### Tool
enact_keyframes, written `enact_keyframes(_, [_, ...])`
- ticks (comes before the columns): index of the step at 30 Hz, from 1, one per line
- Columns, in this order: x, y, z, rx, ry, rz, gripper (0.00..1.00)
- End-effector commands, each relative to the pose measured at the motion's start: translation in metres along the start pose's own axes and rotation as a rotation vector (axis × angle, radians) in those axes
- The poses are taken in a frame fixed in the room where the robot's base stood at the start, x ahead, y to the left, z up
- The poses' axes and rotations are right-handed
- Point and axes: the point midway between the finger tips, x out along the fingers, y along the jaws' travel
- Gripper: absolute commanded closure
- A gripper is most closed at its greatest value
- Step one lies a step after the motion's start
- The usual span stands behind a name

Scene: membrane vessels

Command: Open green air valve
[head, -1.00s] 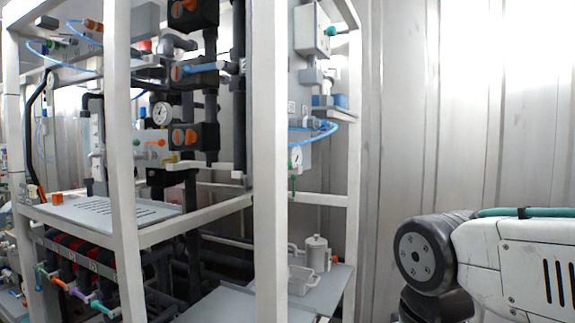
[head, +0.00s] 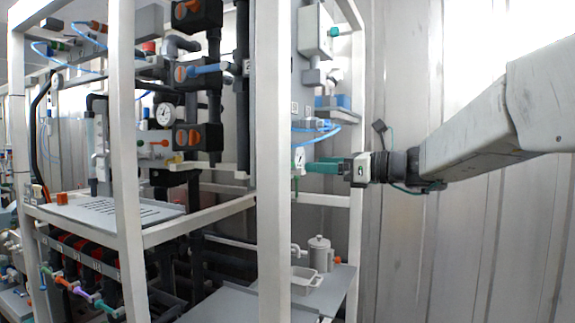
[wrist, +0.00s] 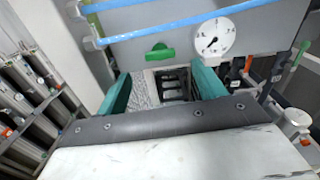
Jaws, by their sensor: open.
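The green air valve (wrist: 160,52) is a small green lever handle on a grey panel in the wrist view, left of a round white gauge (wrist: 212,37). The handle lies roughly level, tilted slightly up to the right. My gripper (wrist: 161,76) has two teal fingers spread apart, with nothing between them. The handle shows just beyond the fingertips, between them and apart from both. In the head view, my gripper (head: 307,167) reaches in from the right beside the gauge (head: 299,158). There the white post hides most of the valve.
Blue hoses (wrist: 180,25) cross the panel above the valve. A white frame post (head: 271,190) stands left of my gripper, another (head: 356,240) near my wrist. A corrugated metal wall is behind.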

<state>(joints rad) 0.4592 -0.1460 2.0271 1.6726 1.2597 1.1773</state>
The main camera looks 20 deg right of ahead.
Motion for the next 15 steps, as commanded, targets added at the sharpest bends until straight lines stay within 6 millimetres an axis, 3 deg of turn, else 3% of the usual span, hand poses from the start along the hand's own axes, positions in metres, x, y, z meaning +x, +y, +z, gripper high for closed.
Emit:
enact_keyframes(5, [0.008,0.0,0.0,0.072,-0.004,0.001,0.31])
enact_keyframes(15, [0.061,0.002,-0.001,0.069,-0.002,0.004,0.31])
